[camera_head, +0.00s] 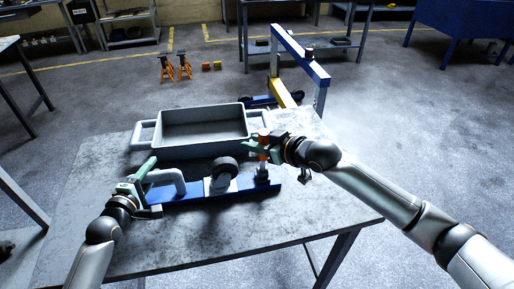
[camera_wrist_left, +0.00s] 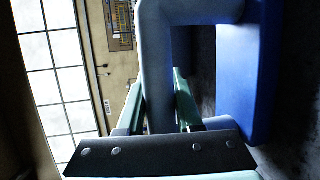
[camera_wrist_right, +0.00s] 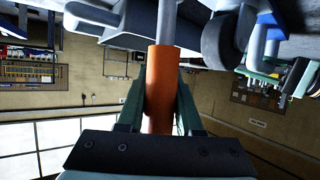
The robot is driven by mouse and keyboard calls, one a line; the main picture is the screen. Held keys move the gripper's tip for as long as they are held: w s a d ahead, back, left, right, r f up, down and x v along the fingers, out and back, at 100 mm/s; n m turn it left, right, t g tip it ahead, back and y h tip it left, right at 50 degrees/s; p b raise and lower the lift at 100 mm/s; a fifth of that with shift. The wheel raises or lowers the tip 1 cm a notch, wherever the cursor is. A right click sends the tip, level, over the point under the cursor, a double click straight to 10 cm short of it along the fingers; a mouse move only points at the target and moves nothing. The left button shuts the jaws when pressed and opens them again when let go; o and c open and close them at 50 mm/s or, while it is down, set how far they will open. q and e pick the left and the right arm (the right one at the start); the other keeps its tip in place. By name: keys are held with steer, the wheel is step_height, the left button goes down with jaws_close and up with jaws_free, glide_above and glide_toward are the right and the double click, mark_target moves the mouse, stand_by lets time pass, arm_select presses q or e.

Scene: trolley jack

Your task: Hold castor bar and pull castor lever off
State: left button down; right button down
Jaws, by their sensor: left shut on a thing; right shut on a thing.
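A blue castor bar (camera_head: 205,191) lies on the grey table, with a grey bent handle (camera_head: 176,176) at its left end and a castor wheel (camera_head: 224,170) in its middle. My left gripper (camera_head: 148,172) is shut on the grey handle; the left wrist view shows the handle (camera_wrist_left: 158,70) between both fingers (camera_wrist_left: 160,105). The castor lever (camera_head: 263,142), with an orange grip, stands upright at the bar's right end. My right gripper (camera_head: 258,150) is shut on the orange grip; the right wrist view shows the grip (camera_wrist_right: 163,85) between the fingers (camera_wrist_right: 160,105).
A grey tray (camera_head: 203,149) with side handles stands on the table (camera_head: 110,225) just behind the bar, empty as far as I see. The table's front is clear. A blue and yellow frame (camera_head: 301,57) stands beyond the table. Orange jack stands (camera_head: 176,67) are on the floor.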

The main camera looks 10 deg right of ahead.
steer(key=shift+w+d+f+m+g+h, duration=0.15)
steer(key=shift+w+f+m+g, duration=0.25)
steer(key=shift+w+g, duration=0.5)
steer(key=shift+w+a+f+m+g+h, duration=0.1)
steer(key=shift+w+f+m+g+h, duration=0.15)
steer(key=shift+w+f+g, duration=0.6)
steer(key=shift+w+d+f+m+g+h, duration=0.1)
steer(key=shift+w+m+g, duration=0.4)
steer(key=shift+g, duration=0.65)
steer(key=shift+w+f, duration=0.1)
steer(key=c, duration=0.6)
jaws_free()
steer(key=v, duration=1.2)
